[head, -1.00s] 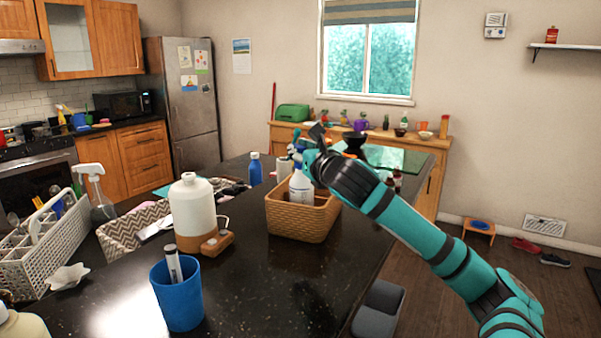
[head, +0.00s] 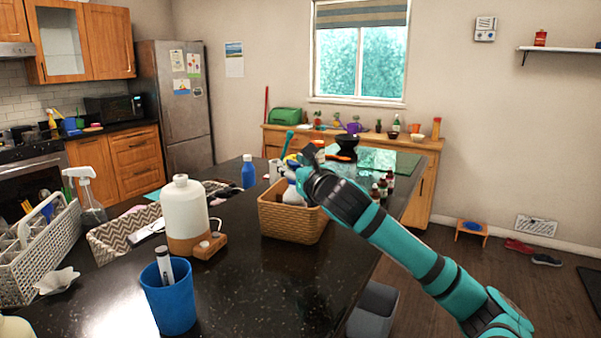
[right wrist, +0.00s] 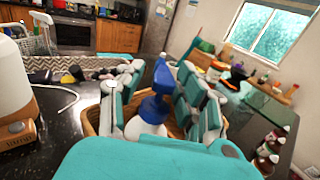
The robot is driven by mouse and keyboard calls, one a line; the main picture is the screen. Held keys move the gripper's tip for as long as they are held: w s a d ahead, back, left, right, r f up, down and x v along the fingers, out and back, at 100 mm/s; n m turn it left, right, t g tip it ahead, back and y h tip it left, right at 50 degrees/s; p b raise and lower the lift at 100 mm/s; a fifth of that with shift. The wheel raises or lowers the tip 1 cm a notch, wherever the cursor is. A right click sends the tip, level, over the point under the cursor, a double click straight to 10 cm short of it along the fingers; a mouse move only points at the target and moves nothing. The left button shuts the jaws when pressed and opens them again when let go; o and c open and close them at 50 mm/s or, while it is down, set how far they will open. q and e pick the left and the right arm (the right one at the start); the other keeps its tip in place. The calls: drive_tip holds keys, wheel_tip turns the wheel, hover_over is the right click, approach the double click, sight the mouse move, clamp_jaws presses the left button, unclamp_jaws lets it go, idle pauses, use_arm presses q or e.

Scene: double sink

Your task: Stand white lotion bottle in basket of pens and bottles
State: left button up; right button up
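The white lotion bottle (head: 291,194) with a blue pump head is inside the woven tan basket (head: 291,223), its lower part hidden by the basket wall. In the right wrist view the bottle (right wrist: 146,128) looks roughly upright, with its blue head between my right gripper's fingers (right wrist: 158,95). The fingers are spread, with a visible gap on the bottle's right side. In the head view my right gripper (head: 294,166) is over the basket and partly hides the bottle's top. My left gripper is not in view. I see no pens in the basket.
A big white bottle (head: 184,210) on a brown base stands left of the basket. A blue cup (head: 169,307) with a marker is in front. A blue bottle (head: 249,172) stands behind, and small dark bottles (head: 383,187) stand to the right. The counter in front of the basket is clear.

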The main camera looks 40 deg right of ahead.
drive_tip(key=shift+s+a+f, duration=0.1)
drive_tip(key=shift+s+f, duration=0.05)
drive_tip(key=shift+s, duration=0.35)
drive_tip(key=b+v, duration=0.4)
drive_tip(key=v, duration=0.6)
drive_tip(key=shift+s+a, duration=0.2)
drive_tip(key=shift+s, duration=0.15)
